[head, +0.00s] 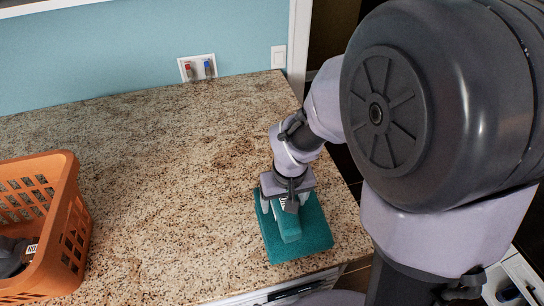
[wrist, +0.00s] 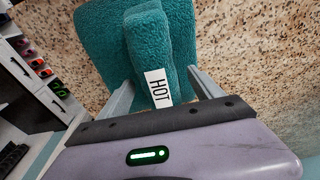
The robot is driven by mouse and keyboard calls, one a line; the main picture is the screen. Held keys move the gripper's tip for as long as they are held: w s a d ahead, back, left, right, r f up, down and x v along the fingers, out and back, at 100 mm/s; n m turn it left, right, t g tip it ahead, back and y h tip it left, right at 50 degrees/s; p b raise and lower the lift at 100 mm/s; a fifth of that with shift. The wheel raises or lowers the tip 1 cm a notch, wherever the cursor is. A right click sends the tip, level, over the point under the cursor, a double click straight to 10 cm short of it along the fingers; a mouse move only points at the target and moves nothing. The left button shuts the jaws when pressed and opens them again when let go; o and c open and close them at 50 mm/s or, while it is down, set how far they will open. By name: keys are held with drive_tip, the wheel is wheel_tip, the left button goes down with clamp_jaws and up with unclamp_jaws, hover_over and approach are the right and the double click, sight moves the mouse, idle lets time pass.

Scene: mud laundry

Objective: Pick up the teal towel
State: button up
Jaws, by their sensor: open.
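The teal towel (head: 312,231) lies folded on the granite counter near its front right edge in the head view. In the wrist view the towel (wrist: 105,38) has a raised folded ridge with a white label (wrist: 157,86) reading "HOT". My gripper (head: 277,212) is over the towel, pointing down at it. In the wrist view the two fingers of my gripper (wrist: 163,88) stand apart, one on each side of the ridge. I cannot tell whether they touch the cloth.
An orange basket (head: 67,215) with dark contents stands on the left of the speckled counter (head: 165,185). The counter between basket and towel is clear. A wall plate with red and blue valves (head: 197,68) is at the back. Shelves (wrist: 35,80) show beyond the counter edge.

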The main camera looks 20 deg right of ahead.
drive_tip(key=shift+s, duration=0.2)
drive_tip(key=shift+s+r, duration=0.1)
drive_tip(key=shift+c, duration=1.4)
clamp_jaws()
